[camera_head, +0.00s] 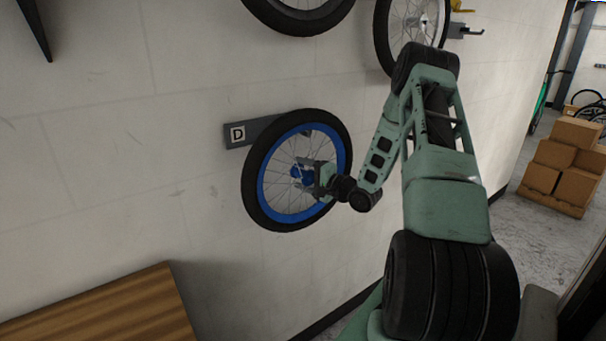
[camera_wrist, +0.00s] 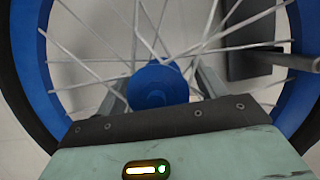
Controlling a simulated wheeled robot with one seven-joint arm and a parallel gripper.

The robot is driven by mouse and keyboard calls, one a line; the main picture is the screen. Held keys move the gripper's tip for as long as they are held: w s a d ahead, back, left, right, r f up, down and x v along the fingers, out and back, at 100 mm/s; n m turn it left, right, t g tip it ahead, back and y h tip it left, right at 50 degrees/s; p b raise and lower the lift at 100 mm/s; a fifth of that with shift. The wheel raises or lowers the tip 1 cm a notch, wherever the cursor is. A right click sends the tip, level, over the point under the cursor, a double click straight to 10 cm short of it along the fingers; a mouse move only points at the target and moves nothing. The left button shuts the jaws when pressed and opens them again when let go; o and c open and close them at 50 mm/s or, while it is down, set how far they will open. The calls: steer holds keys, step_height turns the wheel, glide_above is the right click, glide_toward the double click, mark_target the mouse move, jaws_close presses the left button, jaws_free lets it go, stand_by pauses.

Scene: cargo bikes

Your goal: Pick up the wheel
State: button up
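The wheel (camera_head: 262,187) has a black tyre, a blue rim, thin spokes and a blue hub. It hangs upright on the wall at the bracket marked D (camera_head: 237,134). My gripper (camera_head: 312,174) is in front of the wheel at its hub. In the wrist view the blue hub (camera_wrist: 158,88) lies between the two grey fingers of my gripper (camera_wrist: 160,87). Gaps show on both sides of the hub, so the fingers look open and apart from it. Spokes cross the view around the fingers, and the fingertips are partly hidden.
Two more wheels hang above, one at the top (camera_head: 300,18) and one at upper right (camera_head: 381,35). A dark hook (camera_wrist: 295,60) reaches through the spokes at right. A wooden surface (camera_head: 105,310) is at lower left. Cardboard boxes (camera_head: 560,155) stand far right.

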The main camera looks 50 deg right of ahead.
jaws_close()
steer(key=shift+r, duration=0.1)
